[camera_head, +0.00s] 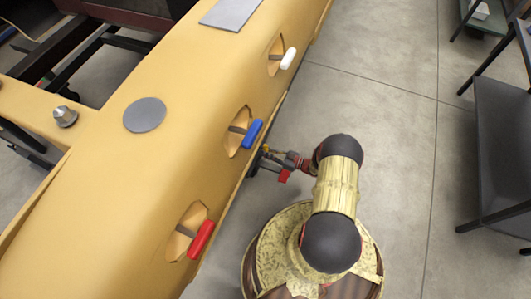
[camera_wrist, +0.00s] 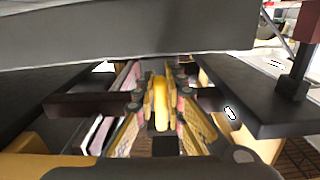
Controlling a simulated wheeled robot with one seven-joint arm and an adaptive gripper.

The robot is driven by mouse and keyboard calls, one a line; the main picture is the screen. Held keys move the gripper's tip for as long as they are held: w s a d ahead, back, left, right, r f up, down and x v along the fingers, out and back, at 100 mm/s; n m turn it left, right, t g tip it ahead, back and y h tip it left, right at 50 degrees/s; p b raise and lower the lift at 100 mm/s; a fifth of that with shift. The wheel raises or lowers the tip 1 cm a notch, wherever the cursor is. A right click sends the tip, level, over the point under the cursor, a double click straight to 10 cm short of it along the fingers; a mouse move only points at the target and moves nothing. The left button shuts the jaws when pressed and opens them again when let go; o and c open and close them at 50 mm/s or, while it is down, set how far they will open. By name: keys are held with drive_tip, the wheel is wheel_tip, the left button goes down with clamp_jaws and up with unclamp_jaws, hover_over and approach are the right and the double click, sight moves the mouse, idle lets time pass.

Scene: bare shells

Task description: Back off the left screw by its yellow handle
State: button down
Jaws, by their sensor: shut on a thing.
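The yellow handle (camera_wrist: 160,92) shows in the middle of the wrist view, upright between my two fingers. My gripper (camera_wrist: 160,84) is shut on it, with a finger against each side. In the head view my gripper (camera_head: 263,157) reaches in at the side edge of the large yellow shell (camera_head: 95,215), just below the blue handle. The yellow handle cannot be made out there, and the screw it turns is hidden in both views.
The shell carries a white handle (camera_head: 288,59), a blue handle (camera_head: 252,134) and a red handle (camera_head: 201,240) in recesses along its side. A grey bar (camera_wrist: 130,35) crosses the top of the wrist view. Open floor (camera_head: 395,120) lies right; a dark bench (camera_head: 503,145) stands beyond.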

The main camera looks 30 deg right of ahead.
drive_tip(key=shift+d+f+n, duration=0.1)
drive_tip(key=shift+n, duration=0.4)
drive_tip(key=c, duration=1.8)
unclamp_jaws()
drive_tip(key=shift+c, duration=0.2)
drive_tip(key=v, duration=1.2)
drive_tip(key=shift+d, duration=0.1)
